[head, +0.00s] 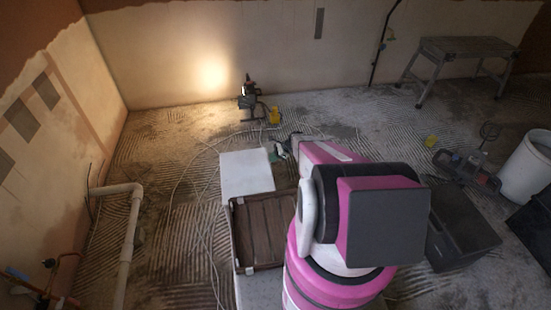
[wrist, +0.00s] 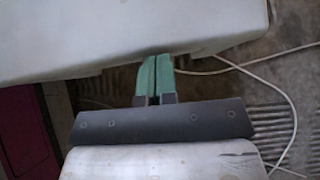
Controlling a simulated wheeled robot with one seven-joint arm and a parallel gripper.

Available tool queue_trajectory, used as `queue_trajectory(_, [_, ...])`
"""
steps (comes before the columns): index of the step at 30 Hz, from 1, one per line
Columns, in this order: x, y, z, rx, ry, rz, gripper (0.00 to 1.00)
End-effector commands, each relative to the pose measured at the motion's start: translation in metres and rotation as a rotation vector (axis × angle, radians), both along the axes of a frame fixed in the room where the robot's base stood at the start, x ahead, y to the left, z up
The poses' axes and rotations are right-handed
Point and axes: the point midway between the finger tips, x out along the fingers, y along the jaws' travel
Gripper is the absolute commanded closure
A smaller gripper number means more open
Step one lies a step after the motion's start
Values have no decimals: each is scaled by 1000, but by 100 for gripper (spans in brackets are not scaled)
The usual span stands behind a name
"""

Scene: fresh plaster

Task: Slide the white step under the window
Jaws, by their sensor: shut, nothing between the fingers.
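The white step (head: 247,172) sits on the ridged floor left of my arm in the head view, its top a pale square. In the wrist view the white step (wrist: 90,35) fills the upper part of the picture. My gripper (wrist: 155,62) has green fingers pressed together with nothing between them. The fingertips overlap the step's near edge; I cannot tell whether they touch it. In the head view my gripper (head: 283,149) is partly hidden by my arm, just right of the step. I see no window in either view.
A brown wooden crate (head: 233,232) stands right in front of the step. Pale cable (head: 212,180) loops over the floor around it. A lit work lamp (head: 247,92) stands by the back wall. A white pipe (head: 125,245) runs at left. Floor between pipe and step is mostly clear.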

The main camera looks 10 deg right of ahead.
Motion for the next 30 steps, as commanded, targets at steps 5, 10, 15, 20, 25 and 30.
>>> queue_trajectory(5, [0,0,0,0,0,0,100])
queue_trajectory(10, [0,11,0,0,0,3,100])
queue_trajectory(15, [1,46,0,1,1,4,100])
queue_trajectory(20, [1,80,-1,0,1,4,100])
queue_trajectory(25, [2,117,-1,1,1,6,100])
queue_trajectory(30, [3,153,-2,0,2,6,100])
